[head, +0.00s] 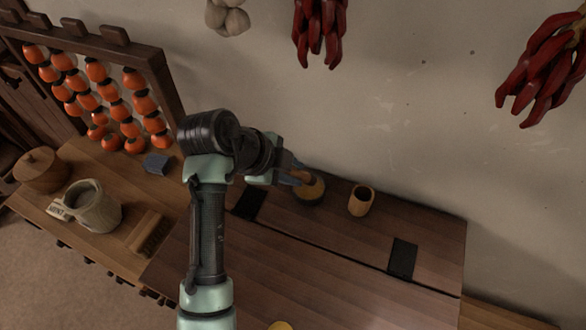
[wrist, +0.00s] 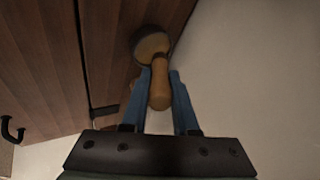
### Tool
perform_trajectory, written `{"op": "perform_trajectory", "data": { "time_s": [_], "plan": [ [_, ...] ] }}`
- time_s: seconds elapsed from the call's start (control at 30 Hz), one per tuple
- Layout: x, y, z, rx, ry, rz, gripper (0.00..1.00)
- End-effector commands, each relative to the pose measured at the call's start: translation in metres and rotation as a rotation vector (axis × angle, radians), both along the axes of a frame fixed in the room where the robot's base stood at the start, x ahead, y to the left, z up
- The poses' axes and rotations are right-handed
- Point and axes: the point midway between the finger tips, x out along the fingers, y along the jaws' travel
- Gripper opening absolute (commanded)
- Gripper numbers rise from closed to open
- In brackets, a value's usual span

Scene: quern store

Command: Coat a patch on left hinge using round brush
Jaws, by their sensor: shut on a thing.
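My gripper (head: 297,177) is shut on the round brush (head: 312,189). In the wrist view its blue fingers (wrist: 160,78) hold the brush's tan wooden handle (wrist: 160,95), with the round head (wrist: 152,46) beyond the tips, against the wood. I cannot tell whether the head touches the wood. The left hinge (head: 250,203) is a dark plate on the wooden chest lid, left of the brush and partly behind my arm. A matching right hinge (head: 402,259) lies further right. No coated patch is visible on the part of the left hinge that shows.
A small wooden cup (head: 361,201) stands on the lid right of the brush. On the bench at left are a pale mug (head: 95,210), a lidded wooden pot (head: 42,171), a wooden block brush (head: 147,233) and a blue-grey item (head: 157,164). The wall rises close behind.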

Motion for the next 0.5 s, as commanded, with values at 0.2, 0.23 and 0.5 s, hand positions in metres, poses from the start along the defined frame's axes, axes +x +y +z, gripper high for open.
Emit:
{"op": "perform_trajectory", "data": {
  "time_s": [0.2,0.23,0.5],
  "plan": [
    [0.0000,-0.0001,-0.0007,0.000,0.000,0.000,0.00],
    [0.0000,-0.0001,-0.0010,0.000,0.000,0.000,0.00],
    [0.0000,0.0000,-0.0045,0.000,0.000,0.000,0.00]
  ]
}}
